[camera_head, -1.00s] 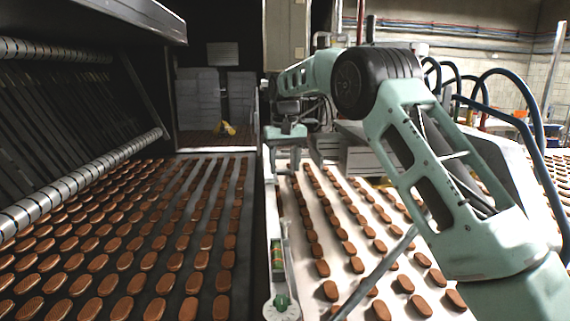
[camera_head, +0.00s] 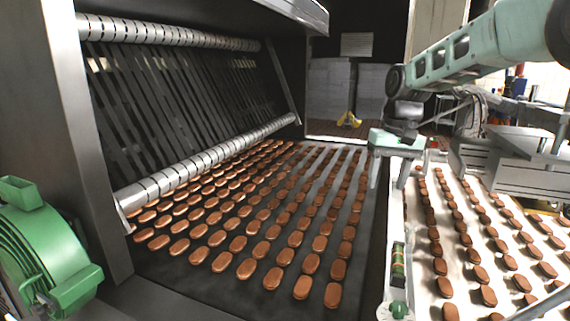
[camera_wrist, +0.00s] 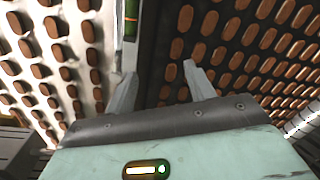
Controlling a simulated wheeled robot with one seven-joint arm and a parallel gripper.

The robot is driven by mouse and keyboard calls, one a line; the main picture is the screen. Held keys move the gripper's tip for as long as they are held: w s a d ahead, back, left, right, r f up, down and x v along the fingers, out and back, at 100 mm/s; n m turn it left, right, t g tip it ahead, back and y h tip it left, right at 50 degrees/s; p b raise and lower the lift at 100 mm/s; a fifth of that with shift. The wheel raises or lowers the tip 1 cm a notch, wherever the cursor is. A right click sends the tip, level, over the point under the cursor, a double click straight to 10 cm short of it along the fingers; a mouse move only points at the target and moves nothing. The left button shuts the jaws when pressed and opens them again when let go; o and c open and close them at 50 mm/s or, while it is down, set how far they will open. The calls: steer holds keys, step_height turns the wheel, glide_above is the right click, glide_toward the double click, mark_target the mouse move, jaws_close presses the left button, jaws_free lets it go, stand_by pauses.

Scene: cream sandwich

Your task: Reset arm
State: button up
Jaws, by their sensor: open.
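My gripper (camera_head: 388,170) hangs at the end of my pale green arm in the head view, above the edge between the dark belt and the white belt. Its two fingers point down. In the wrist view the fingers (camera_wrist: 158,88) stand apart with nothing between them. Brown oval biscuits lie in rows below on both belts, apart from the fingers.
A dark belt (camera_head: 262,300) fills the middle, a white belt (camera_head: 420,255) the right. A slatted machine with rollers (camera_head: 205,172) stands left of the dark belt. A green motor (camera_head: 50,260) is at lower left. A yellow object (camera_head: 349,119) lies at the back.

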steer(key=s+a+f+n, duration=0.2)
steer(key=s+a, duration=0.4)
steer(key=s, duration=0.4)
steer(key=s+a+f+n, duration=0.1)
steer(key=s+a+n, duration=0.1)
steer(key=s+a, duration=0.6)
steer(key=s+d+f+n, duration=0.1)
steer(key=s+d+f, duration=0.1)
steer(key=s, duration=0.8)
steer(key=s+d+f+n, duration=0.1)
steer(key=s+f, duration=0.3)
steer(key=s, duration=0.5)
steer(key=shift+s+d+n, duration=0.35)
steer(key=shift+n, duration=0.45)
